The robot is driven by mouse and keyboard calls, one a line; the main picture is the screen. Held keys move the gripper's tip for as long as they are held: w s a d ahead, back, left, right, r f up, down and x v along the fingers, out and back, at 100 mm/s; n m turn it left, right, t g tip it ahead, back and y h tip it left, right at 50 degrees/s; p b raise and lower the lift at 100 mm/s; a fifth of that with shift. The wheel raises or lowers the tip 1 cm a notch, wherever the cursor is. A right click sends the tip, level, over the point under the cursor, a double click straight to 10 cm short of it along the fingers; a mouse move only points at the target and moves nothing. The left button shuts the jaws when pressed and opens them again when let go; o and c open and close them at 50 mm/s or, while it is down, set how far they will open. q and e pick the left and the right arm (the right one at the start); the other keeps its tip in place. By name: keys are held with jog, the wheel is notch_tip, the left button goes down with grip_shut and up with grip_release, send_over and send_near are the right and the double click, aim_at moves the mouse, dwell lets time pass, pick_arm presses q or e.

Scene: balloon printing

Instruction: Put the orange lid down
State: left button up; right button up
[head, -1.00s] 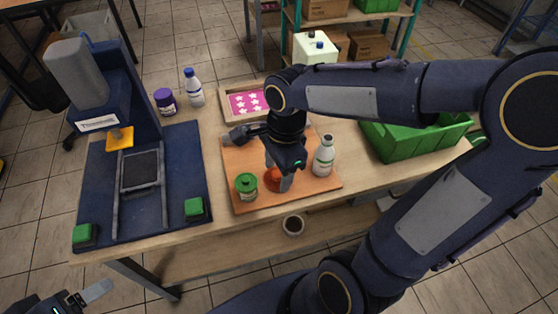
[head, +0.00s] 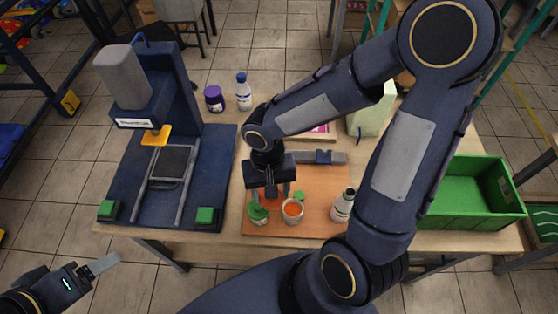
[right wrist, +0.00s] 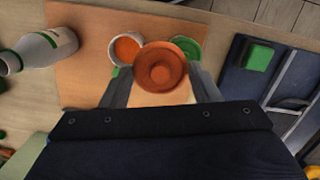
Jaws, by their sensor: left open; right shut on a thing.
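My right gripper (head: 270,193) is shut on the orange lid (right wrist: 162,68), which sits between its fingertips in the right wrist view. The fingers point down over the front part of the orange-brown board (head: 320,183); the gap below the lid is hard to judge. Just right of the gripper, in the head view, an open jar with orange contents (head: 292,211) stands on the board; its mouth also shows in the right wrist view (right wrist: 126,48). A green-lidded jar (head: 258,214) stands just left of it, close to the fingers. My left gripper (head: 95,268) is open and empty, off the table's front left.
A white bottle (head: 342,206) stands at the board's right. The printing press (head: 150,95) occupies the left side, a green crate (head: 470,192) the right. A purple-lidded jar (head: 214,99) and a blue-capped bottle (head: 243,92) stand behind.

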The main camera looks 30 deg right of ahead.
jog(key=w+d+f+b, duration=0.1)
jog(key=w+d+f, duration=0.7)
jog(key=w, duration=0.1)
jog(key=shift+w+f+b, duration=0.1)
jog(key=shift+f+b, duration=0.2)
jog(key=shift+b, duration=0.1)
jog(key=shift+w+d+f, duration=0.25)
jog(key=shift+w+f, duration=0.05)
jog(key=shift+f, duration=0.05)
jog(key=shift+w+d+f, duration=0.1)
jog(key=shift+d+f, duration=0.05)
jog(key=shift+f, duration=0.1)
jog(key=shift+w+d+f+b, duration=0.1)
jog(key=shift+w+f+b, duration=0.05)
jog(key=shift+f+b, duration=1.3)
jog(key=shift+f, duration=0.2)
jog(key=shift+f, duration=0.15)
jog(key=o, duration=0.9)
jog(key=shift+o, duration=0.2)
